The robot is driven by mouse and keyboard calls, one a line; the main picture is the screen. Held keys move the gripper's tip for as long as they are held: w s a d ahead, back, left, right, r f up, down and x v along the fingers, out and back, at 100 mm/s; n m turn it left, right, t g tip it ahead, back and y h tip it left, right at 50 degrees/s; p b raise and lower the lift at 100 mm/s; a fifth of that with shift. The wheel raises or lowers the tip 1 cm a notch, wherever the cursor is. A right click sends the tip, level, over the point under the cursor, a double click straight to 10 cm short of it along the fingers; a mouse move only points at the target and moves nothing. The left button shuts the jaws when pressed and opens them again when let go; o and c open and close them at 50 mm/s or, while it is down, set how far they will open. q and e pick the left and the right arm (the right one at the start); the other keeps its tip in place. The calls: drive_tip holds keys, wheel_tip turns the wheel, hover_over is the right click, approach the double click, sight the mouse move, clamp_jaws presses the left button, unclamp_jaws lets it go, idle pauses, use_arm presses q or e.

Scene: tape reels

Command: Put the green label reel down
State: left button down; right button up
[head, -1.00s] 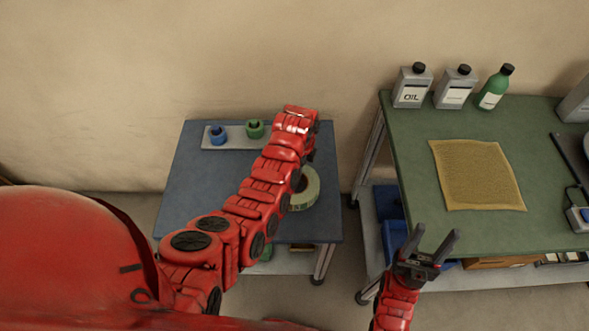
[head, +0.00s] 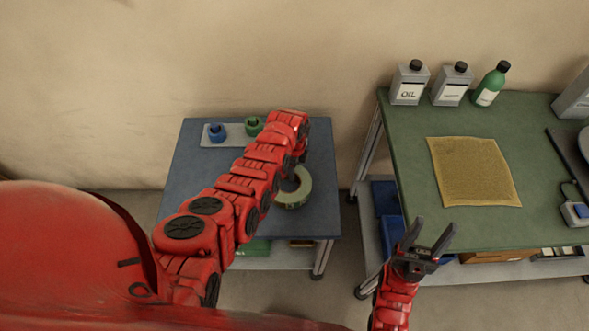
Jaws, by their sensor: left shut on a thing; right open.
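The pale green label reel (head: 297,194), a ring with an open middle, shows just right of my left arm over the right part of the blue table (head: 190,180). My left wrist (head: 289,122) is bent over at the far end of the arm. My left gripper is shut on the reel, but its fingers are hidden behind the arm. The arm also covers the reel's left side. I cannot tell whether the reel touches the tabletop. My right gripper (head: 431,236) is open and empty, by the front left edge of the green bench (head: 405,175).
A grey tray (head: 236,139) at the back of the blue table bears a blue spool (head: 216,134) and a green spool (head: 253,126). The bench holds two grey bottles, a green bottle (head: 491,85) and a tan mat (head: 474,172). The blue table's left part is clear.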

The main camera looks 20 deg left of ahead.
use_arm(q)
drive_tip(key=shift+f, duration=0.15)
drive_tip(key=shift+c, duration=1.9)
unclamp_jaws()
